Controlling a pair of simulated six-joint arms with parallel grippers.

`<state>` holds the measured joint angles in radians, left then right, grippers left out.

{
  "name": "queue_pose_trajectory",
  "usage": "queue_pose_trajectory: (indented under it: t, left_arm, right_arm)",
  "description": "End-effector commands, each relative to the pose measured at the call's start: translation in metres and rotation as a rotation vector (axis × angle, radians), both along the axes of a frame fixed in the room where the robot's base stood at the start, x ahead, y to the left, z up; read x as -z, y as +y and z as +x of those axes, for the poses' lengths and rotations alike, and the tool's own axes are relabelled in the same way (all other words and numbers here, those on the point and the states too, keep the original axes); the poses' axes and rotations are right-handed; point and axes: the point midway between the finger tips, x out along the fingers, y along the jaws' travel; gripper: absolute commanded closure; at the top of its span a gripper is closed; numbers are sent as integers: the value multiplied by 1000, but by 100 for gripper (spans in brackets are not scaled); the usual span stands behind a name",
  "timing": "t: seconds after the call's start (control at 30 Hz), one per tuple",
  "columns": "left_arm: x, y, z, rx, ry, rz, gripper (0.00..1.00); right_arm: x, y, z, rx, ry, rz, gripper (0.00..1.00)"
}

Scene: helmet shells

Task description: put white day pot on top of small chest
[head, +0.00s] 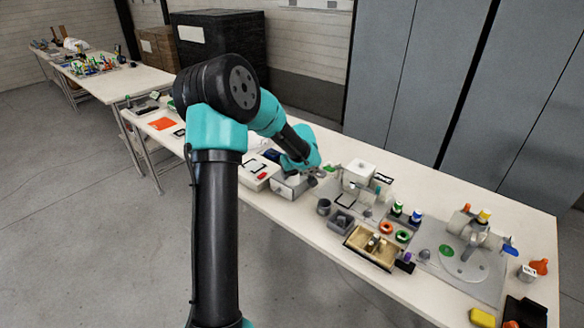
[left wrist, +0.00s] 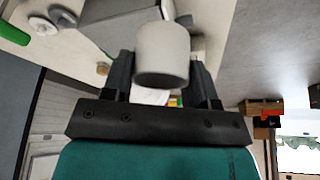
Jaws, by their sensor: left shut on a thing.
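My left gripper (head: 316,175) reaches over the long white table, low beside a grey box. In the left wrist view my left gripper (left wrist: 162,85) is shut on a plain, pale white-grey round pot (left wrist: 162,52), with a dark finger on either side. In the head view the pot is too small and covered to make out clearly. The grey box (head: 286,188), which may be the small chest, stands just left of and below the gripper. A white box (head: 359,174) with a dark spot on top stands to the right. My right gripper is not in view.
A dark grey cup (head: 324,206) stands near the table's front edge. A wooden divided tray (head: 373,247) and several small coloured parts crowd the right. A flat white case (head: 258,174) lies left of the grey box. Grey cabinets (head: 450,90) rise behind the table.

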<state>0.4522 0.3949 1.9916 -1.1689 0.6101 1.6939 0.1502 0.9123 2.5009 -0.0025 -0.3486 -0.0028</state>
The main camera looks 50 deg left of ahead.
Motion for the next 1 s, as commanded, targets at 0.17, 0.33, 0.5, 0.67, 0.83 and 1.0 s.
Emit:
queue_pose_trajectory:
  t: [0.17, 0.33, 0.5, 0.67, 0.83, 1.0]
  left_arm:
    - [4, 26, 24, -1, -2, 0, 69]
    - [7, 49, 44, -2, -1, 1, 69]
    - [9, 68, 61, -1, -2, 0, 69]
    - [9, 75, 66, 0, -1, 0, 69]
    - [9, 75, 66, 1, -1, 0, 69]
    - [13, 75, 66, 2, 1, -1, 69]
  right_arm:
    - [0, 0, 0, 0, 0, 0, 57]
    - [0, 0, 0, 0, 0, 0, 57]
    - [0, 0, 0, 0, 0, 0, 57]
    - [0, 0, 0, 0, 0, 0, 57]
    - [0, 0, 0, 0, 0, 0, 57]
    - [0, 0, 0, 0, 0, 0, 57]
